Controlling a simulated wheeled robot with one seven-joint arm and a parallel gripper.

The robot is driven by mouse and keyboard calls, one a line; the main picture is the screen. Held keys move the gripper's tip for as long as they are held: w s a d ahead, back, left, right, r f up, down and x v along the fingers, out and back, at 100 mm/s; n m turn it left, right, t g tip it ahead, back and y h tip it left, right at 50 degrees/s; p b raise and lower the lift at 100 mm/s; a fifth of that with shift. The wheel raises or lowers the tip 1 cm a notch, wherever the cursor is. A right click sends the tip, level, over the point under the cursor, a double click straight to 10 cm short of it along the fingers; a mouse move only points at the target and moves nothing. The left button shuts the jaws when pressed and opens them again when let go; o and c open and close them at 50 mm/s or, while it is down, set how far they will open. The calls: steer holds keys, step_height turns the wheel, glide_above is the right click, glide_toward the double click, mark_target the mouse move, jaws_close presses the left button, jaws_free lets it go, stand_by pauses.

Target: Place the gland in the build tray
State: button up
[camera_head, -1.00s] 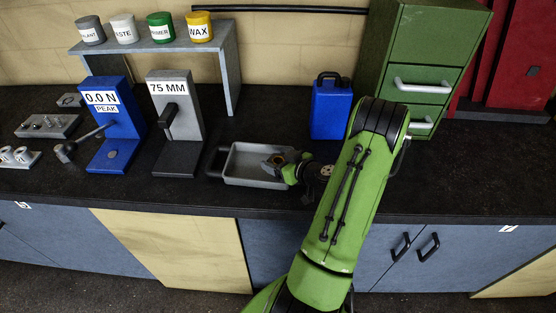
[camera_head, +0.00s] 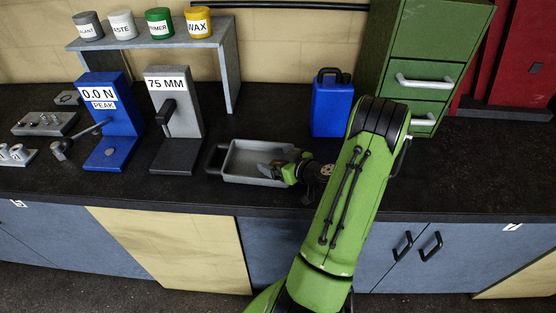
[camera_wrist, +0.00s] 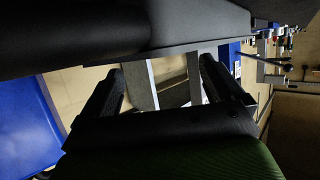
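The build tray (camera_head: 235,165) is a shallow grey metal tray with a dark handle, near the front of the bench in the head view. My gripper (camera_head: 266,169) reaches over its right part from the right, low in the tray. In the wrist view my two fingers (camera_wrist: 161,86) stand wide apart, and I see nothing held between them. I cannot make out the gland in either current view; the gripper may hide it.
A blue can (camera_head: 332,105) stands behind the gripper. A grey stand marked 75 MM (camera_head: 177,130) and a blue 0.0 N gauge (camera_head: 113,125) stand left of the tray. A green drawer cabinet (camera_head: 425,60) is at the back right. The bench right of my arm is clear.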

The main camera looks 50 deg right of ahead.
steer(key=shift+r+p, duration=0.5)
steer(key=shift+p, duration=0.3)
steer(key=b+v, duration=0.1)
steer(key=v, duration=1.1)
steer(key=w+a+r+n+g+y, duration=0.2)
steer(key=w+a+g+y, duration=0.1)
steer(key=a, duration=0.6)
steer(key=w+a+r+n+g+y, duration=0.1)
steer(key=w+a+n+g+y, duration=0.2)
steer(key=a, duration=0.5)
steer(key=s+a+r+m+g+h, duration=0.1)
steer(key=s+a+r+m+h, duration=0.2)
steer(key=s+a+r, duration=0.6)
steer(key=s+a+h, duration=0.1)
steer(key=a, duration=0.2)
steer(key=shift+a+r+m+g, duration=0.2)
steer(key=shift+m+g, duration=0.1)
steer(key=shift+g, duration=0.1)
